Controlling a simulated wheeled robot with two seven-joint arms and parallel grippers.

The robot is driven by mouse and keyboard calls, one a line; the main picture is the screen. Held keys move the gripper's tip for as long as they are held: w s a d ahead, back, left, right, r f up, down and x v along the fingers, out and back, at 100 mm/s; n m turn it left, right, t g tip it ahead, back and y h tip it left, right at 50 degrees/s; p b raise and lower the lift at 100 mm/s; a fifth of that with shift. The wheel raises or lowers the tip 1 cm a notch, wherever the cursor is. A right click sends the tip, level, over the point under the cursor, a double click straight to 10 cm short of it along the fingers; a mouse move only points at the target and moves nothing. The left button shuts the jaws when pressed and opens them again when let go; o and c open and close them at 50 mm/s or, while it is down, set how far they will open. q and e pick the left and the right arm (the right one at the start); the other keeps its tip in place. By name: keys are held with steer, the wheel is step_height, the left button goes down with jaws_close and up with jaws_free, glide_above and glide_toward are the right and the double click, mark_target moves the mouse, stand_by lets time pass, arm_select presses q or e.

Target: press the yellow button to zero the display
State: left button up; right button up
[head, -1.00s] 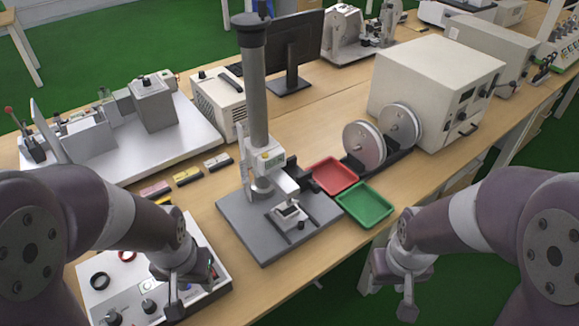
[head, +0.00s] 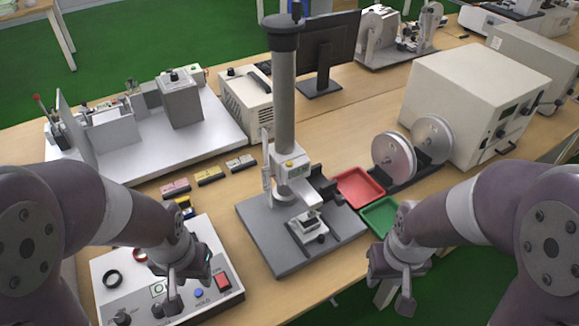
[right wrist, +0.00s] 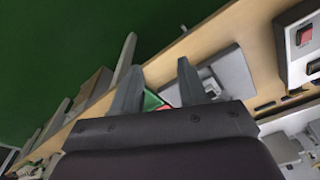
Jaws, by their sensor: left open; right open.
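A small yellow button (head: 289,164) sits on the pale display unit (head: 295,170) of the test stand, low on its grey column (head: 284,105). The stand's grey base (head: 270,245) rests on the table. My left gripper (head: 187,285) is open and empty over the control box, to the left of and nearer than the stand. My right gripper (head: 391,285) is open and empty at the table's near edge, right of the stand. Its two fingers also show in the right wrist view (right wrist: 158,88). Both grippers are well apart from the button.
A control box (head: 225,265) with knobs and a red switch lies under my left gripper. A red tray (head: 358,187) and a green tray (head: 380,215) lie right of the stand. Several small blocks (head: 210,175) lie left of it. A large white instrument (head: 470,95) stands behind.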

steer(key=shift+w, duration=0.15)
steer(key=shift+c, duration=0.3)
jaws_close()
stand_by(1.5)
